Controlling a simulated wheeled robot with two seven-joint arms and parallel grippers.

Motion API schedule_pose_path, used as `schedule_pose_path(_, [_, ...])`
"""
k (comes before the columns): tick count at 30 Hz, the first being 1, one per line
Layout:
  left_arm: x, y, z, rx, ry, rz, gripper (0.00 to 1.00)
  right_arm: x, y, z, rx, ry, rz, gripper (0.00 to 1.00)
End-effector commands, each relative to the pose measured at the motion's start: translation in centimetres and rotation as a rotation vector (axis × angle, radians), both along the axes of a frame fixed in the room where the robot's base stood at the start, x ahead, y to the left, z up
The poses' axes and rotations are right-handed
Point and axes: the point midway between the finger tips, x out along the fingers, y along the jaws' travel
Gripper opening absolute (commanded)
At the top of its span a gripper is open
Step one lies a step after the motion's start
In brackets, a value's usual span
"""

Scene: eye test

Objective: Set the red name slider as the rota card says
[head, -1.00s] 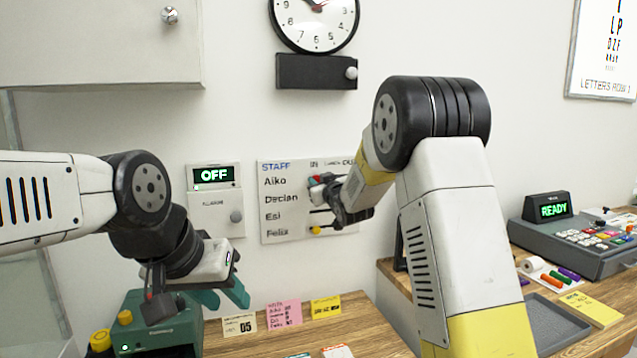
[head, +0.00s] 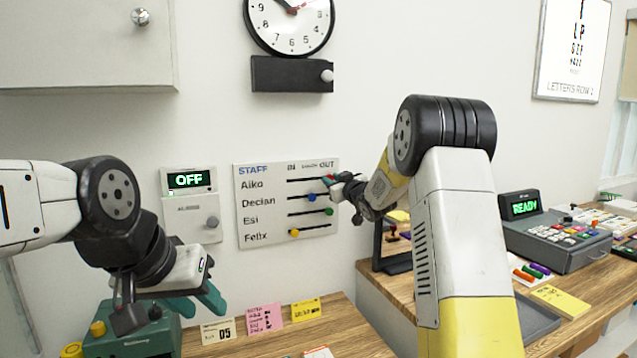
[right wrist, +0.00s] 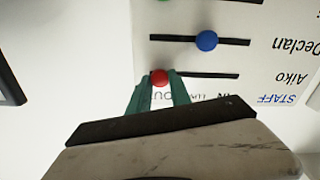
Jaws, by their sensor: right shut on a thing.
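The red name slider (right wrist: 160,77) is on the Aiko row of the white staff board (head: 262,215). It sits at the OUT end of its slot. My right gripper (head: 332,180) is shut on it, with teal fingers on both sides of the knob in the right wrist view (right wrist: 160,92). A pink card (head: 264,318) with several lines of writing stands on the desk below the board; its lines are too small to read surely. My left gripper (head: 198,303) is open and empty, low at the left, well away from the board.
A blue slider (head: 311,197), a green slider (head: 329,211) and a yellow slider (head: 294,232) sit on the rows below. An alarm panel (head: 190,205) reading OFF is left of the board. A green machine (head: 130,335) stands beneath my left gripper.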

Motion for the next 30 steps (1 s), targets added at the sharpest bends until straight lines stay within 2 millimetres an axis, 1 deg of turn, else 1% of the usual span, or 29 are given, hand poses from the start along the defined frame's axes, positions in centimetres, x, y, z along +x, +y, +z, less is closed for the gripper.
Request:
schedule_pose_path(1, [0.0,0.0,0.0,0.000,0.000,0.000,0.36,0.1,-0.4,0.0,-0.001,0.000,-0.006,0.00])
schedule_pose_path(7, [0.0,0.0,0.0,0.000,0.000,0.000,0.36,0.1,-0.5,0.0,-0.001,-0.001,-0.009,0.00])
schedule_pose_path(8, [0.0,0.0,0.0,0.000,0.000,0.000,0.36,0.1,-0.5,0.0,-0.001,-0.001,-0.009,0.30])
schedule_pose_path(10, [0.0,0.0,0.0,0.000,0.000,0.000,0.36,0.1,-0.5,0.0,-0.001,-0.001,-0.009,0.44])
schedule_pose_path(11, [0.0,0.0,0.0,0.000,0.000,0.000,0.36,0.1,-0.5,0.0,-0.001,-0.001,-0.009,0.46])
schedule_pose_path(19, [0.0,0.0,0.0,0.000,0.000,0.000,0.36,0.0,-0.3,0.0,-0.001,-0.001,-0.006,0.46])
schedule_pose_path(22, [0.0,0.0,0.0,0.000,0.000,0.000,0.36,-0.4,-0.5,0.1,0.000,-0.001,-0.006,0.46])
schedule_pose_path(26, [0.0,0.0,0.0,0.000,0.000,0.000,0.36,-2.2,-1.1,0.1,0.000,0.000,-0.007,0.46])
schedule_pose_path(30, [0.0,0.0,0.0,0.000,0.000,0.000,0.36,-4.6,-1.9,0.1,0.001,0.000,-0.008,0.46])
